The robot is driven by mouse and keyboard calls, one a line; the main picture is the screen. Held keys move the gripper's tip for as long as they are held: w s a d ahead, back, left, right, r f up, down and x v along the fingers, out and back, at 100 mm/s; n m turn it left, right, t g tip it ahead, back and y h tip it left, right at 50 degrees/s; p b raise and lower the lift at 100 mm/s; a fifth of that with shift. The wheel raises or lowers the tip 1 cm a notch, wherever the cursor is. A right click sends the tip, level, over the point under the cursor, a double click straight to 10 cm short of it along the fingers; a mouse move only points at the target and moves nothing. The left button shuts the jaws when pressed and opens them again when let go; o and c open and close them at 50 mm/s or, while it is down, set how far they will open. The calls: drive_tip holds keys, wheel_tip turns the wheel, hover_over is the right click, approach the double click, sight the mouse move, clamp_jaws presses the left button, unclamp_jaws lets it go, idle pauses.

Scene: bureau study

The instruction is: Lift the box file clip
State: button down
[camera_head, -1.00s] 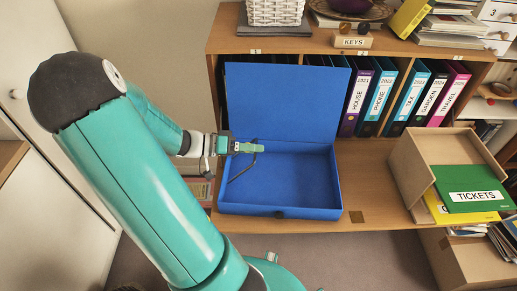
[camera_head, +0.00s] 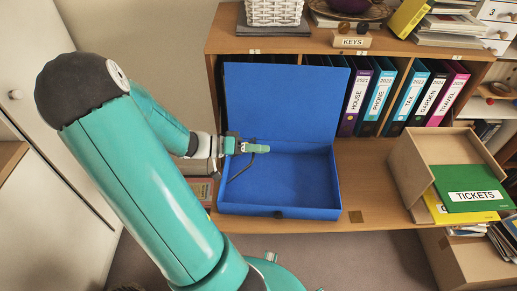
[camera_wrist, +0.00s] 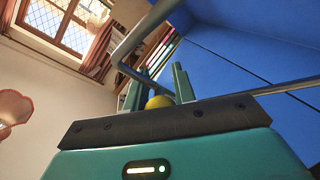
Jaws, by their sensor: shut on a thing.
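The blue box file (camera_head: 290,185) stands open on the wooden shelf, its lid (camera_head: 285,100) raised at the back. Its clip, a bent dark metal wire (camera_head: 243,168), shows inside the left part of the box and slants up to my gripper (camera_head: 262,148). My gripper is above the box's left side. In the wrist view my gripper (camera_wrist: 157,84) has its two green fingers shut around a yellow knob (camera_wrist: 159,102), beside the grey metal clip bar (camera_wrist: 128,52). The clip's mounting inside the box is mostly hidden.
Labelled binders (camera_head: 380,97) stand behind and right of the box file. A wooden magazine holder (camera_head: 408,180) with a green TICKETS folder (camera_head: 476,195) stands at the right. The shelf (camera_head: 370,190) between is mostly clear. An upper shelf (camera_head: 400,47) overhangs behind.

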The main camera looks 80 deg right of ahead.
drive_tip(key=w+g, duration=0.1)
drive_tip(key=w+r+g, duration=0.1)
drive_tip(key=w+r+g+h, duration=0.1)
drive_tip(key=w, duration=0.1)
drive_tip(key=shift+a+r+n+g, duration=0.15)
drive_tip(key=shift+a+n+g, duration=0.15)
drive_tip(key=shift+n, duration=0.1)
drive_tip(key=shift+w+a+r+g+h, duration=0.1)
drive_tip(key=shift+w+r+g+h, duration=0.15)
drive_tip(key=shift+w, duration=0.2)
drive_tip(key=shift+w+a+r+g+h, duration=0.1)
drive_tip(key=shift+w+g+h, duration=0.05)
drive_tip(key=shift+w+g, duration=0.25)
drive_tip(key=shift+d, duration=0.1)
drive_tip(key=c, duration=1.2)
unclamp_jaws()
drive_tip(key=v, duration=1.4)
